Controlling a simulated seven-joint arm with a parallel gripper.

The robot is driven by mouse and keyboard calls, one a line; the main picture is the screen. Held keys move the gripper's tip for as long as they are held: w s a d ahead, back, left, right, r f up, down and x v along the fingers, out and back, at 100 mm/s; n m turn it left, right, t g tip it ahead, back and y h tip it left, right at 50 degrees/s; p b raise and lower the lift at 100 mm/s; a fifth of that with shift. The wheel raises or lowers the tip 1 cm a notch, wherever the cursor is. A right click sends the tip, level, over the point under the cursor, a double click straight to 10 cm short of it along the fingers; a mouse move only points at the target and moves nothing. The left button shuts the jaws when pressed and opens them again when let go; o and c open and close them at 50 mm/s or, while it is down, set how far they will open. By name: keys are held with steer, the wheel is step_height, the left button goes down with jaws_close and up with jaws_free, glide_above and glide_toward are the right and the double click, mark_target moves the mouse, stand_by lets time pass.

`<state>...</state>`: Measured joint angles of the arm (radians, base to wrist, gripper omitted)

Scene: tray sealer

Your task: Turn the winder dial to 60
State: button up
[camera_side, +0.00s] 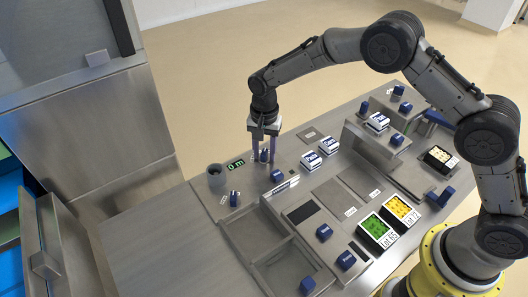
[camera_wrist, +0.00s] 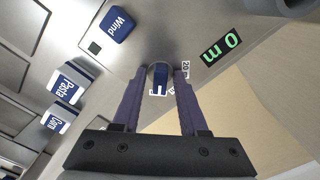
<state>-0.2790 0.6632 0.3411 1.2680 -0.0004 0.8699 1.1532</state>
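The winder dial (camera_wrist: 159,79) is a small round knob with a blue grip, standing on the metal panel. Small labels sit around it, one reading 20 m. In the side view the dial (camera_side: 263,156) shows between my fingers. My gripper (camera_side: 264,152) points straight down over it. In the wrist view my gripper (camera_wrist: 160,75) has its two purple fingers apart, one on each side of the dial; whether they touch it is hard to tell. The green display (camera_wrist: 221,47) reads 0 m; it also shows in the side view (camera_side: 236,164).
A blue Wind button (camera_wrist: 118,24) stands near the dial. A grey cylinder (camera_side: 216,175) stands left of the display. White-topped Pasta and Corn blocks (camera_side: 311,160) lie to the right. Several blue knobs, two lot-labelled trays (camera_side: 376,231) and an upright metal plate (camera_side: 370,148) fill the bench.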

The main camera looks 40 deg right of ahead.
steer(key=shift+r, duration=3.5)
steer(key=shift+d, duration=0.1)
steer(key=s+d+r+t, duration=0.1)
steer(key=d+r, duration=0.1)
steer(key=r, duration=0.5)
steer(key=d+r+t, duration=0.1)
steer(key=d+r, duration=0.2)
steer(key=r, duration=0.4)
steer(key=s+d+r+t, duration=0.3)
steer(key=s+d+r, duration=0.2)
steer(key=s+r, duration=0.6)
steer(key=s+d+f+n+t, duration=0.1)
steer(key=s+d+n, duration=0.1)
steer(key=s, duration=0.5)
steer(key=s+d+n, duration=0.2)
steer(key=s, duration=0.6)
steer(key=s+f+n, duration=0.6)
steer(key=s+f, duration=0.1)
steer(key=shift+d+f, duration=0.15)
